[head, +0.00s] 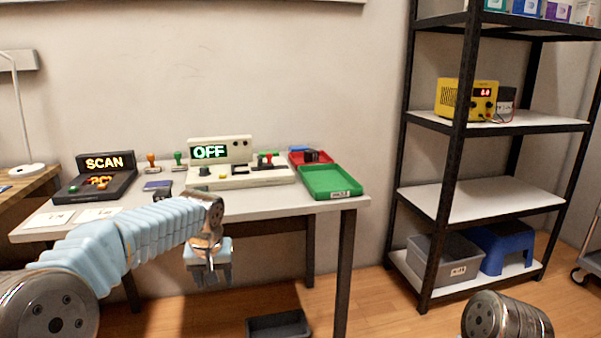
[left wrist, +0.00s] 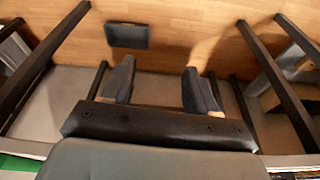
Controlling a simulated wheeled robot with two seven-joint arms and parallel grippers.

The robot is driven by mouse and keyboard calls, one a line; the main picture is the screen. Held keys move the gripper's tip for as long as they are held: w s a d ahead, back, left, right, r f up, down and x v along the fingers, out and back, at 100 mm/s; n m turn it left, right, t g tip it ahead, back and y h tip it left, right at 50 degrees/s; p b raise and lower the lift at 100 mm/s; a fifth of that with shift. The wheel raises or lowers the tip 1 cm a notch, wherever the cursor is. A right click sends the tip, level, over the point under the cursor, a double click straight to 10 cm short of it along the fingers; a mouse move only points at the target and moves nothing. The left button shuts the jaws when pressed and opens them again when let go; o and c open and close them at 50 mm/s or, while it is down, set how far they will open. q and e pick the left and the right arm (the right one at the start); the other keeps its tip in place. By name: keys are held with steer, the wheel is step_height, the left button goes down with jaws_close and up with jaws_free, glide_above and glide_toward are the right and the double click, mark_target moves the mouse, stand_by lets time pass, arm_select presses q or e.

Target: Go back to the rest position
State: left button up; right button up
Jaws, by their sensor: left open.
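My left arm comes in from the left in the head view, in a pale blue ribbed sleeve. Its gripper (head: 209,276) hangs pointing down in front of the table's (head: 262,206) front edge. In the left wrist view the two dark fingers of my left gripper (left wrist: 160,88) stand apart with nothing between them, above the wood floor. Of my right arm only a metal joint shows at the bottom right of the head view; its gripper is out of view.
On the table stand a SCAN device (head: 97,184), a white console (head: 240,178) reading OFF, a green tray (head: 329,182) and a red tray (head: 298,158). A dark bin (head: 278,325) is on the floor below. A black shelf rack (head: 433,205) stands at the right, with floor between.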

arm_select(q)
steer(key=s+d+f+m+g+h, duration=0.1)
steer(key=s+d+f, duration=0.25)
steer(key=f, duration=0.95)
steer(key=s+d+f+g+h, duration=0.15)
steer(key=s+f, duration=0.25)
steer(key=f, duration=0.9)
steer(key=s+d+f+h, duration=0.1)
steer(key=s+d+f, duration=0.1)
steer(key=s+f, duration=0.4)
steer(key=s+d+f+n+h, duration=0.1)
steer(key=s+f, duration=0.5)
steer(key=s, duration=0.9)
steer(key=shift+d+f, duration=0.35)
steer(key=shift+f, duration=0.05)
